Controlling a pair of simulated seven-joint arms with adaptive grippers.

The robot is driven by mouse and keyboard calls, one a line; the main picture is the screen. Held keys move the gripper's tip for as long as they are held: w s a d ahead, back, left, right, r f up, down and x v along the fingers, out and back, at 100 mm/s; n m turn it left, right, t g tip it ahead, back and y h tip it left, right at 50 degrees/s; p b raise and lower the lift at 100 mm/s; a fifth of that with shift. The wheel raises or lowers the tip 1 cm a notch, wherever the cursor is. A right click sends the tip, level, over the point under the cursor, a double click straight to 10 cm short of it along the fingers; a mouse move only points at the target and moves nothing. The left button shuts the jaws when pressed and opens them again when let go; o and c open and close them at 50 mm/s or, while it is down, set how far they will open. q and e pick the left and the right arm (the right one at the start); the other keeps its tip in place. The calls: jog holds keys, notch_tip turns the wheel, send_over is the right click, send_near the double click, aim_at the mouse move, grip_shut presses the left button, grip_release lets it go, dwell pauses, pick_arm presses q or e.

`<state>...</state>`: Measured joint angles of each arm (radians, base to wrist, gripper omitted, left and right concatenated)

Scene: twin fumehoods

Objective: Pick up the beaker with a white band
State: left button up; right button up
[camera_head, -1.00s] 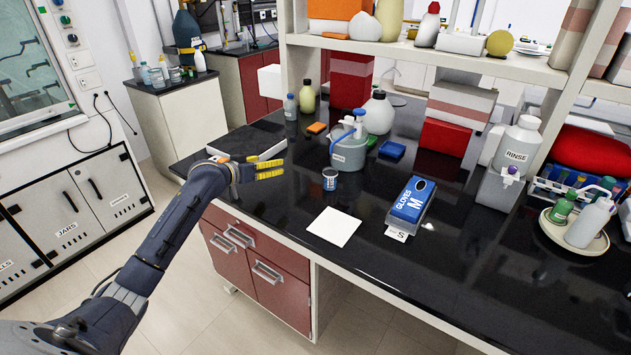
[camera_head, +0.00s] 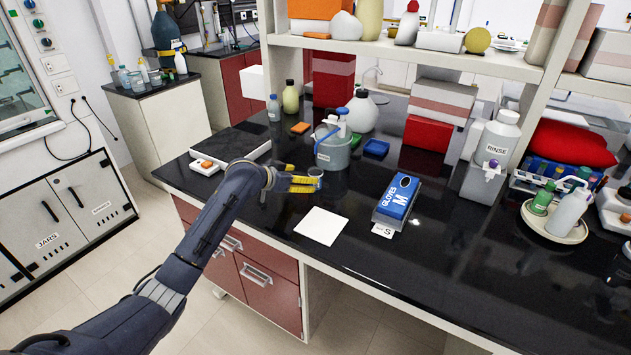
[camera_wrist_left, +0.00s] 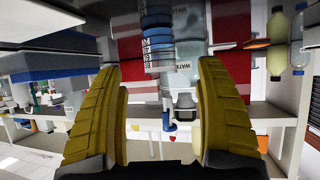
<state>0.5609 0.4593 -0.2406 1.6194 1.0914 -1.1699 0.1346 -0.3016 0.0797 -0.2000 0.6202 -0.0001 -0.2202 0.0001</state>
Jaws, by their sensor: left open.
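The small beaker (camera_head: 315,173) stands on the black bench, largely hidden behind my left gripper's fingers in the head view. In the left wrist view the beaker (camera_wrist_left: 157,28) shows blue parts and a white band with dark lettering, upside down, ahead of the gap between the fingers. My left gripper (camera_head: 314,184) has yellow fingers and is open, with its tips right at the beaker. In the left wrist view my left gripper (camera_wrist_left: 160,85) has a wide gap with nothing clamped in it. Whether a finger touches the beaker cannot be told. My right gripper is not seen.
A white sheet (camera_head: 321,226) lies in front, and a blue glove box (camera_head: 398,197) is to the right. A white tray (camera_head: 230,157) lies on the left.

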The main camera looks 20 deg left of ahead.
pick_arm(q)
jog(key=shift+x, duration=4)
jog(key=shift+w+r, duration=0.1)
jog(key=shift+r, duration=0.05)
